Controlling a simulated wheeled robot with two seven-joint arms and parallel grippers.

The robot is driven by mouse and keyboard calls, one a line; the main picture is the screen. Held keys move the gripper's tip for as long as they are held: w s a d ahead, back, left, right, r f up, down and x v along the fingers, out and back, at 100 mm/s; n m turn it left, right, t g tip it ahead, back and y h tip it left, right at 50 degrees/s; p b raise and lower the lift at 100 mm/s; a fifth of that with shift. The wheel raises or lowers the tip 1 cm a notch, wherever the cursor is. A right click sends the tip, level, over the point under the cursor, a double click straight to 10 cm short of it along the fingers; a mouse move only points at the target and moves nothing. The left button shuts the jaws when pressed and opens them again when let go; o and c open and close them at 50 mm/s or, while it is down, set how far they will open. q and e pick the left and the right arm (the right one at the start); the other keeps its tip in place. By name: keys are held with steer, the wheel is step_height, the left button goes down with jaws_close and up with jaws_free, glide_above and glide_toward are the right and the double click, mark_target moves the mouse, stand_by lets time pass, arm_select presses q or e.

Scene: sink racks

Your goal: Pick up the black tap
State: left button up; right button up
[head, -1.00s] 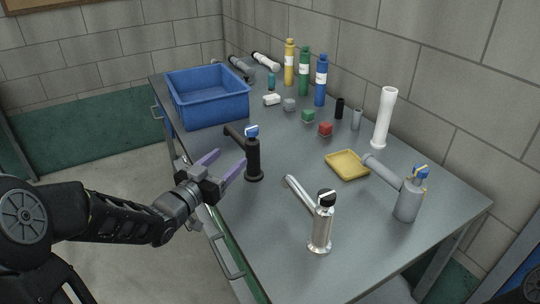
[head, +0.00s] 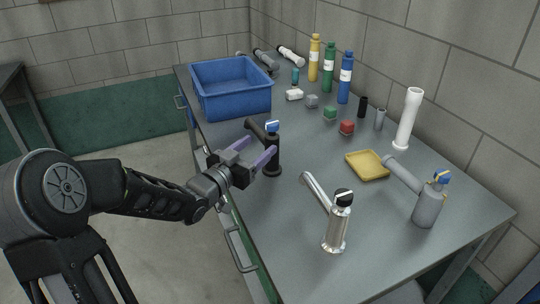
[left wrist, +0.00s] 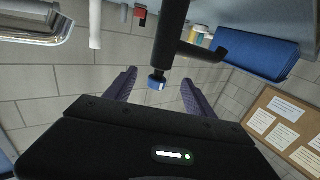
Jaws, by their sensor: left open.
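The black tap (head: 273,158) stands upright on the grey table near its left edge, with a blue-and-white top and a spout pointing back left. My left gripper (head: 262,155) is open at the tap's body, its purple fingers reaching toward it from the left. In the left wrist view the tap (left wrist: 170,45) appears upside down, its blue cap between and just beyond the two open fingers (left wrist: 155,90). I cannot tell whether a finger touches it. My right gripper is not in view.
A blue bin (head: 232,90) stands behind the tap. A chrome tap (head: 338,225) is in front right, a grey tap (head: 427,203) farther right. A yellow tray (head: 367,166), a white tube (head: 408,120) and several bottles and blocks stand toward the wall.

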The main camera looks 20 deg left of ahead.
mark_target(270, 135)
arm_select(q)
steer(key=shift+w+d+r+p, duration=0.1)
steer(key=shift+w+d+p, duration=0.1)
steer(key=shift+w, duration=0.65)
steer(key=shift+w+d+p, duration=0.1)
steer(key=shift+w+p, duration=0.1)
steer(key=shift+w, duration=0.7)
steer(key=shift+w+d+r+p, duration=0.1)
steer(key=shift+w+d+p, duration=0.1)
steer(key=shift+w, duration=0.65)
jaws_close()
